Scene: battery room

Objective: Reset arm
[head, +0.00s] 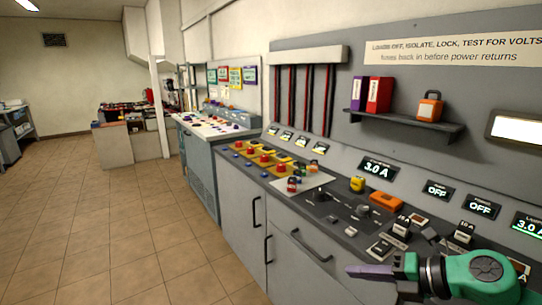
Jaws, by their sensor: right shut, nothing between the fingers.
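My right gripper (378,271) comes in from the lower right of the head view. Its green and dark arm reaches left over the front edge of the control console (300,235). The purple fingers are together and point left, with nothing visible between them. They are in front of the grey console drawers, below the black switches (380,247). My left gripper does not show in the head view.
The console top holds red buttons on yellow plates (265,158), a yellow block (357,184) and an orange device (385,201). A shelf (405,124) above carries two binders (372,94) and an orange padlock (430,106). The tiled floor (110,220) at left is clear.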

